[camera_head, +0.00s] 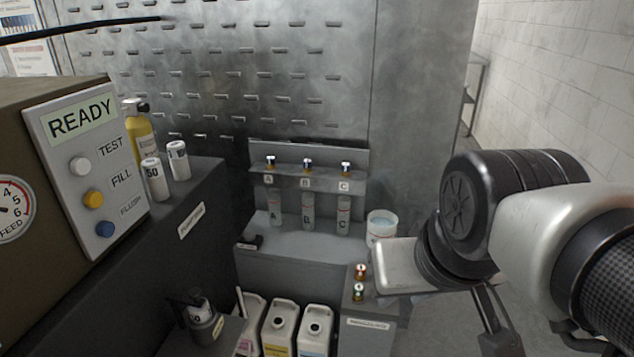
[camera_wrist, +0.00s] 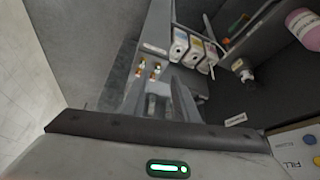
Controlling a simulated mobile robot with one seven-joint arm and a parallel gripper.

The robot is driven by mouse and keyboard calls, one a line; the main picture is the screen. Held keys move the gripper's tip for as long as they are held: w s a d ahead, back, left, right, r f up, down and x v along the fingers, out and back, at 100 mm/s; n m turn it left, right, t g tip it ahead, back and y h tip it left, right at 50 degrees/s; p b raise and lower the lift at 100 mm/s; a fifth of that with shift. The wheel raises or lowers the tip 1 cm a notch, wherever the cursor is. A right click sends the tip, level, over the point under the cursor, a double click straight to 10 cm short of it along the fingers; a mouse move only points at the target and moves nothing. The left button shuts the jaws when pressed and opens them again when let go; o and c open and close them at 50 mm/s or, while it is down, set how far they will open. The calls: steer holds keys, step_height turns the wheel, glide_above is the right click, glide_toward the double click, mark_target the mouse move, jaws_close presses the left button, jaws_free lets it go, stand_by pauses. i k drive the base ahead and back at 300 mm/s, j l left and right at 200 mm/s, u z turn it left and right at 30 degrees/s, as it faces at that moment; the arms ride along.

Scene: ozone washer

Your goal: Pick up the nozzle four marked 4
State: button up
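In the head view the gripper (camera_head: 497,325) hangs right of the ledge, partly cut off by the lower edge.
A shelf (camera_head: 305,183) holds capped vials over tubes marked A, B and C. A white cup (camera_head: 381,225) stands beside the tubes. White jugs (camera_head: 281,325) stand low, left of the nozzle ledge. A machine panel reading READY (camera_head: 85,120) is at left. Open floor lies at right.

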mark_target(358, 292)
steer(key=l+u, duration=0.4)
steer(key=l, duration=0.45)
steer(key=l+u, duration=0.35)
steer(key=l, duration=0.5)
